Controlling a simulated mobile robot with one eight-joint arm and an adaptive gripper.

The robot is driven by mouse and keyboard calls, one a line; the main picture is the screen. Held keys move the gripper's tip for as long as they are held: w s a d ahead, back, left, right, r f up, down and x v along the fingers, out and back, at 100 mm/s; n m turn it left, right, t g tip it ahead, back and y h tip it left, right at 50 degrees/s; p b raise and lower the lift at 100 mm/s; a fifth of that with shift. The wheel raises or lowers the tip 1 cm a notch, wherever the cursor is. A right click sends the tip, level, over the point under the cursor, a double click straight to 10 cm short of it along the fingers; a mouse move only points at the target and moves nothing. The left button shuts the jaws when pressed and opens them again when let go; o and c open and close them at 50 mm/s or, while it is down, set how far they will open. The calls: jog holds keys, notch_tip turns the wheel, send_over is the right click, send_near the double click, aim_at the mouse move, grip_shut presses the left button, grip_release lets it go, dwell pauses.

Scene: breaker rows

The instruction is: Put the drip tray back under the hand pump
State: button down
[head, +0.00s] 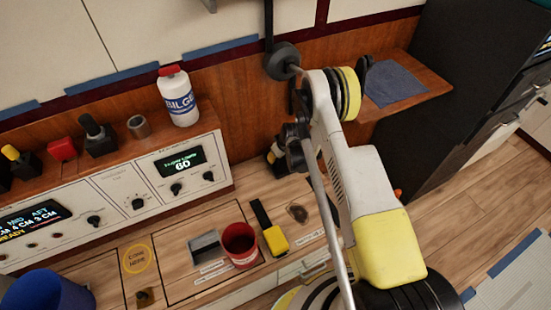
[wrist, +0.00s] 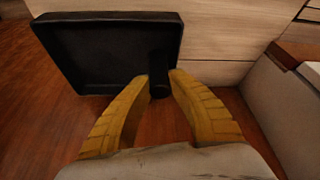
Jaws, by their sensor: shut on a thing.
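A black square tray with a raised rim, the drip tray (wrist: 100,50), fills the upper left of the wrist view. Its short round black handle (wrist: 159,82) lies between the two yellow fingers of my gripper (wrist: 161,86), which is shut on it. The tray extends up and left from the fingers, in front of a pale wood panel, with dark wood floor showing below. I cannot clearly identify the hand pump; a dark round fitting (head: 282,60) on a rod shows near the wall.
A white BILGE bottle (head: 179,97) stands on the shelf. A pale wall (wrist: 285,115) stands close at the right in the wrist view.

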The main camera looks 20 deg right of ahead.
jog(key=shift+f, duration=0.1)
jog(key=c, duration=1.3)
grip_release()
jog(key=p+v, duration=0.4)
jog(key=v, duration=0.8)
jog(key=shift+r, duration=0.2)
